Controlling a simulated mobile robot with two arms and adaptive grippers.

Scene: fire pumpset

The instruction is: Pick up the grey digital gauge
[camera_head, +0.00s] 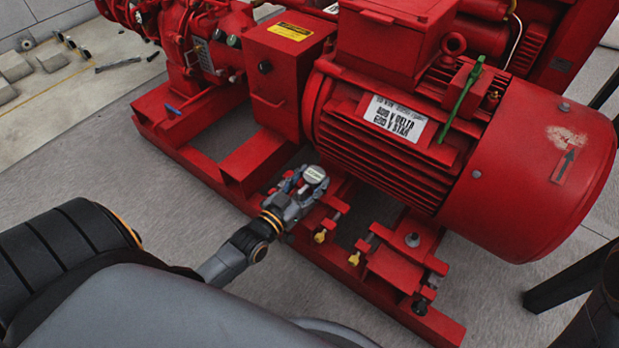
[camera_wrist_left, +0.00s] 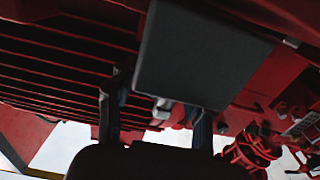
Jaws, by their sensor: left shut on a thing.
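The grey digital gauge (camera_head: 314,175) shows in the head view as a small grey body with a pale display, at the near side of the red pumpset frame. My left gripper (camera_head: 291,189) reaches it from the lower left and is shut on it. In the left wrist view a dark grey block (camera_wrist_left: 200,55), apparently the gauge's housing, hides much of the view. The gripper's fingers (camera_wrist_left: 157,118) stand below and beside it, with a small silver piece near them. The exact finger contact is hard to see. My right gripper is not in view.
The large red motor (camera_head: 430,145) stands close behind the gauge. A red base frame (camera_head: 265,158) with bolts and yellow fittings (camera_head: 354,258) runs below it. A red box (camera_head: 285,65) stands behind left. Grey floor (camera_head: 110,185) is open at the left.

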